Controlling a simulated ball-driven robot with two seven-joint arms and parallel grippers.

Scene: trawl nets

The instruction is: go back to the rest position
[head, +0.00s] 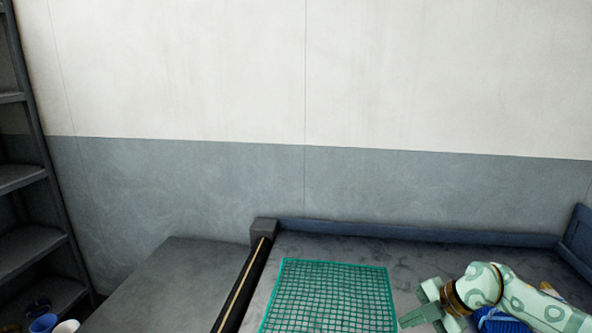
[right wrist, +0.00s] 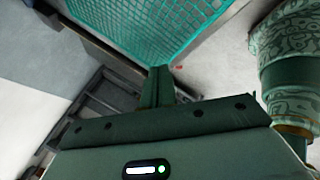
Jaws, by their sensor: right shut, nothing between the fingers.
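My right gripper (head: 408,318) is at the lower right of the head view, beside the right edge of a green net panel (head: 330,294) on the grey table. Its fingers are together with nothing between them. In the right wrist view the shut fingers (right wrist: 160,72) point toward the net (right wrist: 150,30), which fills the top middle. I cannot tell the gap between the fingertips and the table. My left gripper does not show in either view.
The grey table (head: 290,246) has a blue raised edge (head: 400,232) at the back. A dark bar (head: 240,290) runs along its left side. Blue netting (head: 498,322) lies under my right arm. Shelves (head: 22,180) stand at the far left, with containers (head: 45,322) below.

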